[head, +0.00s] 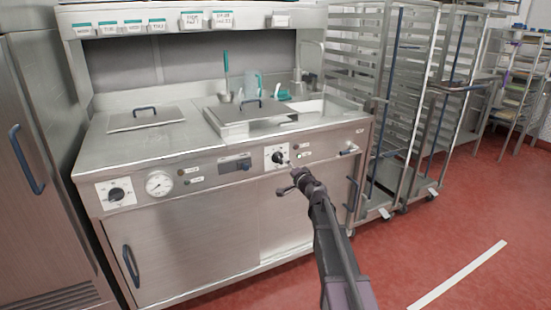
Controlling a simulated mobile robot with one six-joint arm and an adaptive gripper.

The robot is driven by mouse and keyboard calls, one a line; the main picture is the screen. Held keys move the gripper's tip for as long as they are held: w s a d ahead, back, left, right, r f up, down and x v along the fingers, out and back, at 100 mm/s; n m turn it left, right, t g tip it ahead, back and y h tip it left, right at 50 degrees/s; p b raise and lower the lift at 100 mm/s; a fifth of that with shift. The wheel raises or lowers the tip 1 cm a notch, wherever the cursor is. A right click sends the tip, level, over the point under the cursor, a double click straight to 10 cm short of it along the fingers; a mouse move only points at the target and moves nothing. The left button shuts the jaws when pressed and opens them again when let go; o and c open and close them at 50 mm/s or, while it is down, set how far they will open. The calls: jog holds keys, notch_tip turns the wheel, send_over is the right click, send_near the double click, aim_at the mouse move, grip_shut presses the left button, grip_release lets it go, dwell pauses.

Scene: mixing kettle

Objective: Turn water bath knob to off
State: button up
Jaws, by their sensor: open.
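Two black knobs on white plates are on the front panel of the steel counter (185,240) in the head view. The left knob (116,195) is beside a round dial gauge. The right knob (277,157) is right of a small dark display. I cannot read which one is labelled water bath, nor their exact settings. My gripper (287,178) is open and appears empty, just below and slightly right of the right knob. I cannot tell whether it touches the knob or panel.
A lidded pan (250,116), a ladle (226,80) and a clear jug (252,82) are on the counter top. A tall steel cabinet (35,190) stands left. Rack trolleys (355,60) stand right. Red floor (450,230) is clear at front right.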

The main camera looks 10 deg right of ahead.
aim_at(281, 160)
jog(key=shift+x, duration=3.35)
jog(key=shift+w, duration=0.15)
jog(key=c, duration=1)
